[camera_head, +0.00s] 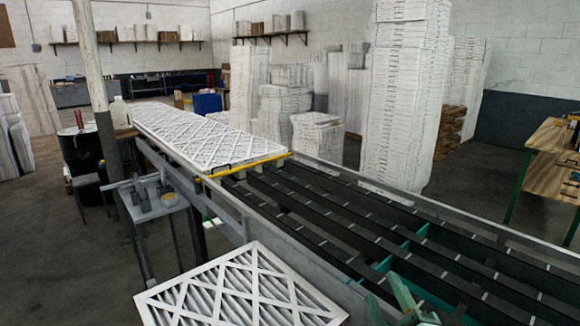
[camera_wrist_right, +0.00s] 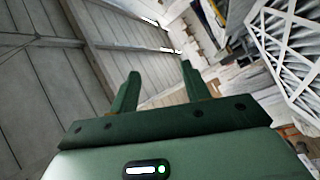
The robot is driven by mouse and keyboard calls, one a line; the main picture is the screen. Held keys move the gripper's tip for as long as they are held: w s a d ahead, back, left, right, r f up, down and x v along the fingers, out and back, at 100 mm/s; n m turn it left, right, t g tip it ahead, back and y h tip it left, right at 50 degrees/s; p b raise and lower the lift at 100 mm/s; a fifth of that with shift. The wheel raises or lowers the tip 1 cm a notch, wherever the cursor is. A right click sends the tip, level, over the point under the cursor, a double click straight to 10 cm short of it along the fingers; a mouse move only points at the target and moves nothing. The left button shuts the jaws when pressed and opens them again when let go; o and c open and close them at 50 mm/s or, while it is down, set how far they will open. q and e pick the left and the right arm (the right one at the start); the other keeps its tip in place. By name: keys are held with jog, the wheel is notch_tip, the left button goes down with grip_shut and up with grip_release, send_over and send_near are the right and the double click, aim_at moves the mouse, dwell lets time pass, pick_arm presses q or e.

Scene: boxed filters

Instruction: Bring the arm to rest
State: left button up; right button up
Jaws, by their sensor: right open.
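My right gripper (camera_head: 388,294) shows at the bottom of the head view, with its green fingers beside the conveyor's near rail. In the right wrist view my right gripper (camera_wrist_right: 160,68) has its two fingers well apart, with nothing between them. A white-framed pleated filter (camera_head: 240,292) lies at the bottom of the head view, left of the gripper and apart from it. A filter with a white lattice also shows at the upper right of the wrist view (camera_wrist_right: 290,50). My left gripper is not in view.
A conveyor (camera_head: 350,222) with dark slats runs from the back left to the front right. Filters (camera_head: 190,135) lie on its far end, by a yellow bar (camera_head: 248,164). A tall white stack (camera_head: 400,100) stands behind it. A wooden bench (camera_head: 550,150) is at the right.

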jog(key=s+d+f+m+g+h, duration=0.7)
jog(key=s+d+f+g, duration=0.6)
jog(key=s+f, duration=0.5)
jog(key=s+a+f+g+y+b, duration=0.1)
jog(key=s+a+f+y+b, duration=0.1)
jog(key=f, duration=1.3)
jog(key=s+a+f+g+y+b, duration=0.1)
jog(key=s+a+f+b, duration=0.1)
jog(key=f, duration=1.2)
jog(key=s+f+m+g+y+b, duration=0.1)
jog(key=s+f+m+g+b, duration=0.1)
jog(key=s+f, duration=1.7)
jog(key=shift+s+d+f+m+g+y+b, duration=0.15)
jog(key=shift+s+f+m+g+y+b, duration=0.3)
jog(key=shift+g, duration=0.35)
jog(key=shift+w, duration=0.1)
